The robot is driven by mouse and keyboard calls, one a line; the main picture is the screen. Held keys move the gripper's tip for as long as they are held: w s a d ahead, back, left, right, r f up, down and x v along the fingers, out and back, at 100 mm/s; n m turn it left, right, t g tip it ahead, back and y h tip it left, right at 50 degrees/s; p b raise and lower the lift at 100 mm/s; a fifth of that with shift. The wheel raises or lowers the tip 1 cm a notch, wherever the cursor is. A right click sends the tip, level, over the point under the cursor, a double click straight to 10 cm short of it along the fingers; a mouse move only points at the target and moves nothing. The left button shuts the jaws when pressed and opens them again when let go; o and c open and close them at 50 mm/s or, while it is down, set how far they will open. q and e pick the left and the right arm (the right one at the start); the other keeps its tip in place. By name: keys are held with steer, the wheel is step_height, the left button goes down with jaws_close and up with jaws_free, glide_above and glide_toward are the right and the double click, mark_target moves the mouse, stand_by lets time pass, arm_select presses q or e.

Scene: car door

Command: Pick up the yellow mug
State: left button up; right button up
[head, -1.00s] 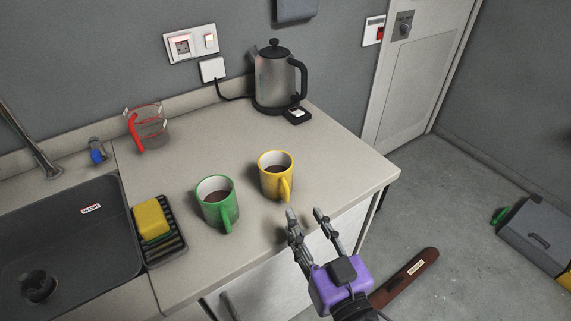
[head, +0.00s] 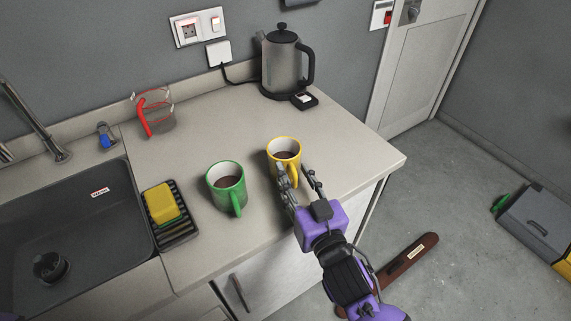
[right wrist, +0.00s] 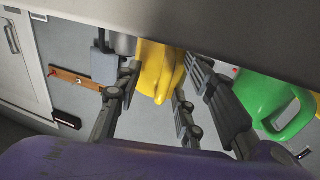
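The yellow mug (head: 285,147) stands upright on the counter near its front edge, with dark liquid inside and its handle toward me. My right gripper (head: 294,171) is at the mug's near side, its fingers apart on either side of the handle. In the right wrist view the yellow mug (right wrist: 157,65) shows between the open fingers (right wrist: 166,78), with a gap visible beside the handle. I cannot tell whether any finger touches it. My left gripper is not in view.
A green mug (head: 226,186) with dark liquid stands left of the gripper; it also shows in the right wrist view (right wrist: 268,92).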

mark_target(292, 160)
jaws_close()
steer(key=shift+r, duration=0.2)
stand_by(0.3)
steer(key=shift+r, duration=0.35)
step_height(292, 160, up, 2)
steer(key=shift+r, duration=0.1)
steer(key=s+a+r+p, duration=0.1)
steer(key=s+a+r, duration=0.1)
steer(key=s+r, duration=0.8)
steer(key=shift+s+a+p, duration=0.3)
steer(key=shift+s+a, duration=0.1)
steer(key=shift+s, duration=1.5)
